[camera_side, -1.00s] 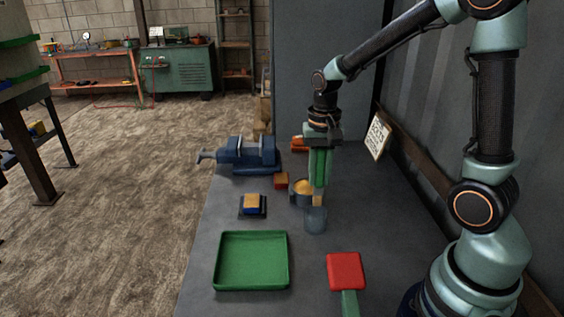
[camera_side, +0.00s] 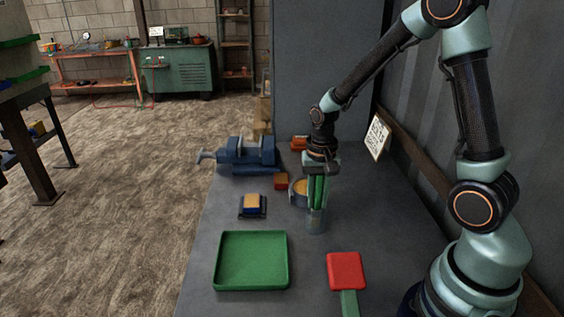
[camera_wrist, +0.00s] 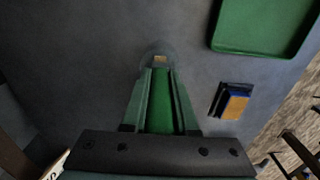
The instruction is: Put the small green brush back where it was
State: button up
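The small green brush is upright between the fingers of my gripper (camera_side: 317,200), which is shut on it. Its green body (camera_wrist: 161,100) shows between the two pale green fingers in the wrist view, with a tan tip at the far end. The small grey-blue cup (camera_side: 316,225) stands on the bench directly below, and the fingertips are at its rim. In the wrist view the tan tip appears within the outline of the cup (camera_wrist: 146,56). I cannot tell whether the brush touches the cup's bottom.
A pot with yellowish contents (camera_side: 297,194) stands close behind the cup. A blue vise (camera_side: 247,153), a blue-and-yellow block on a dark pad (camera_side: 252,205), a green tray (camera_side: 283,275) and a red-headed tool (camera_side: 346,271) are around it. The bench right of the cup is clear.

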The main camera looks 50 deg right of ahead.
jog(key=o, duration=0.4)
notch_tip(320, 180, up, 12)
jog(key=shift+r, duration=0.15)
jog(key=shift+s+a+r, duration=0.15)
jog(key=shift+a+r, duration=0.05)
jog(key=shift+r, duration=0.05)
jog(key=shift+s+a+r+n+t, duration=0.9)
jog(key=shift+s+a+n+t, duration=0.15)
jog(key=shift+n, duration=0.45)
jog(key=shift+s+a+r+n+t, duration=0.85)
jog(key=shift+s+n, duration=0.25)
jog(key=shift+n, duration=0.4)
jog(key=shift+s+a+r+n+t, duration=0.9)
jog(key=shift+s+a+n, duration=0.2)
jog(key=shift+n, duration=0.4)
